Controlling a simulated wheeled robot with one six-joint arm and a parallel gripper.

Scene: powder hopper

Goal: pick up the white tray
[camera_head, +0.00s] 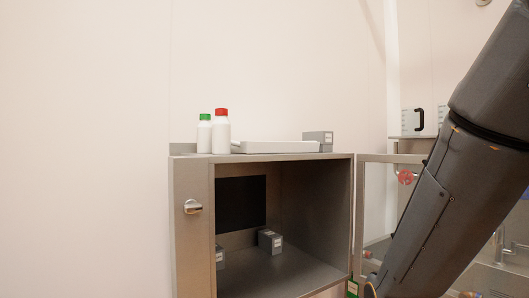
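The white tray (275,147) lies flat on top of the grey metal cabinet (180,220). It is seen nearly edge-on, so its inside is hidden. A white bottle with a red cap (221,132) stands at its left end, and I cannot tell whether they touch. A grey box (318,140) stands at its right end. My dark arm crosses the right side of the picture, apart from the tray. My gripper is not in view.
A white bottle with a green cap (204,134) stands left of the red-capped one. The cabinet front is open, with small grey boxes (270,240) inside. A framed glass door (380,210) stands right of the opening. A black-handled container (412,121) is farther back.

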